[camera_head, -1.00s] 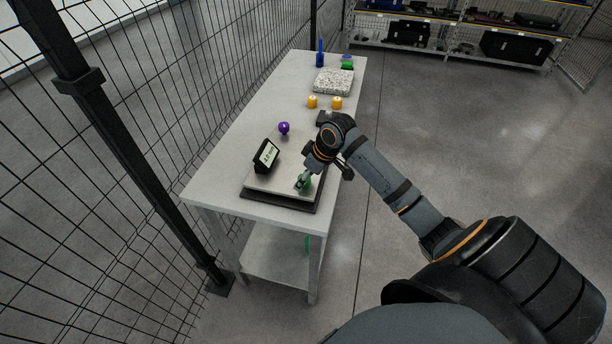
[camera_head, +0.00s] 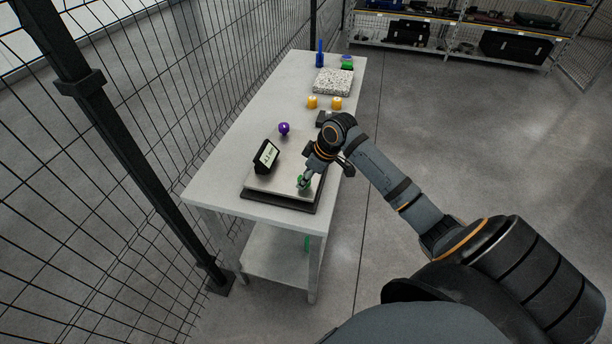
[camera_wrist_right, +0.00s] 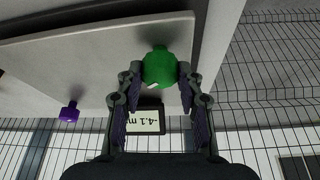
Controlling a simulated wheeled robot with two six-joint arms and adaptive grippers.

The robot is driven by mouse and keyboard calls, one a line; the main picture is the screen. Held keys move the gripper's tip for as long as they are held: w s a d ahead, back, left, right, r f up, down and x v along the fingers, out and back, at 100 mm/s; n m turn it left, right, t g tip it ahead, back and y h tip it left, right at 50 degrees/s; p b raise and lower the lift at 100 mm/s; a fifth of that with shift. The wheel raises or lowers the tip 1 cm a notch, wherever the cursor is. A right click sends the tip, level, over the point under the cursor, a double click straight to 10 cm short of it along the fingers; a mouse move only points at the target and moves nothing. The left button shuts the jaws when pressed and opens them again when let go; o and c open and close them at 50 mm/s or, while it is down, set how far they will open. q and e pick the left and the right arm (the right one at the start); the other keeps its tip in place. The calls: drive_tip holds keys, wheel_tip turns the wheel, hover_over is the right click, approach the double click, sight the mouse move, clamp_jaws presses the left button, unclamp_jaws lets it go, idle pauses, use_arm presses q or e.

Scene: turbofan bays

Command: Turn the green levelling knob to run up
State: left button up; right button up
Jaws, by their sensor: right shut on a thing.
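The green levelling knob (camera_head: 303,183) stands at the near right corner of a light grey plate (camera_head: 262,182) on the table. It also shows in the right wrist view (camera_wrist_right: 159,68), with a small white mark on its edge. My right gripper (camera_head: 306,179) reaches it from above, its fingertips (camera_wrist_right: 159,74) on either side of the knob and shut on it. A black display (camera_head: 266,156) stands on the left of the plate; in the right wrist view (camera_wrist_right: 145,121) its reading looks like -4.1, upside down. My left gripper is not in view.
A purple knob (camera_head: 284,128) stands behind the display. Farther back on the table (camera_head: 235,140) are two yellow pieces (camera_head: 312,102), a speckled block (camera_head: 334,81) and a blue item (camera_head: 320,58). A mesh fence (camera_head: 120,150) runs along the left. Floor to the right is clear.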

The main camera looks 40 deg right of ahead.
drive_tip(key=shift+w+r+n+y, duration=0.1)
drive_tip(key=shift+n+y, duration=0.2)
drive_tip(key=shift+n, duration=0.5)
drive_tip(key=n+g, duration=0.1)
drive_tip(key=n, duration=0.1)
drive_tip(key=shift+d+n+y+p, duration=0.1)
drive_tip(key=shift+n+y+p, duration=0.2)
drive_tip(key=shift+n+y, duration=0.1)
drive_tip(key=n+g, duration=0.1)
drive_tip(key=n, duration=0.1)
drive_tip(key=shift+w+n, duration=0.15)
drive_tip(key=shift+n, duration=0.15)
drive_tip(key=shift+n+g+y+b, duration=0.4)
drive_tip(key=shift+n+g+b, duration=0.35)
drive_tip(key=shift+n, duration=1.05)
drive_tip(key=o, duration=1.2)
